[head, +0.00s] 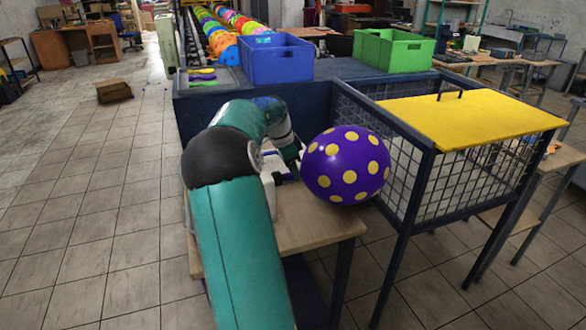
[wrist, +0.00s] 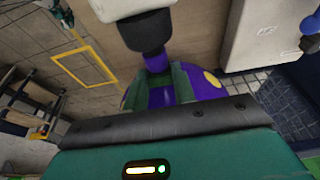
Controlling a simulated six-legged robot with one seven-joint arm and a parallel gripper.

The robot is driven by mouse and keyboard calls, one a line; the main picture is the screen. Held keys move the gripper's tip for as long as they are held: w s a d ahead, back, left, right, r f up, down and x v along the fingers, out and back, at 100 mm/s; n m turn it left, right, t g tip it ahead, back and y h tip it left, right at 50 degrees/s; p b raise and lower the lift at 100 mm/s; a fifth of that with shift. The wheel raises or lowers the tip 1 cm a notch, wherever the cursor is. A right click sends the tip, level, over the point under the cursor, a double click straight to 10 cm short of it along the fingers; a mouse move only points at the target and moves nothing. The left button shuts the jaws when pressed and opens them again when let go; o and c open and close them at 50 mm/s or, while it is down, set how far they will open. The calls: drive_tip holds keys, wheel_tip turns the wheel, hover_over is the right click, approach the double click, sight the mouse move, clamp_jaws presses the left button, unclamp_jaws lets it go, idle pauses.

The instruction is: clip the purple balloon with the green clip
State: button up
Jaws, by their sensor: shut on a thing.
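The purple balloon (head: 345,165) with yellow dots is inflated at the right end of the small wooden table in the head view. Part of it shows purple beneath the dark nozzle (wrist: 146,45) in the wrist view. My gripper (head: 290,155) is at the balloon's left side, mostly hidden behind my arm. In the wrist view, the green clip (wrist: 182,82) shows as green pieces on both sides of a purple strip, just beyond my gripper's dark edge. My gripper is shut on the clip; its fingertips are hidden. I cannot tell whether the clip pinches the balloon's neck.
The wooden table (head: 318,222) holds a white machine, partly hidden by my arm. A mesh cage with a yellow lid (head: 475,118) stands close at right. A blue crate (head: 275,60) and green crate (head: 393,50) stand behind.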

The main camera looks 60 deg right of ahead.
drive_tip(key=o, duration=0.9)
drive_tip(key=v, duration=0.6)
drive_tip(key=s+d+v, duration=0.1)
drive_tip(key=v, duration=0.2)
drive_tip(key=shift+r, duration=0.15)
idle(0.4)
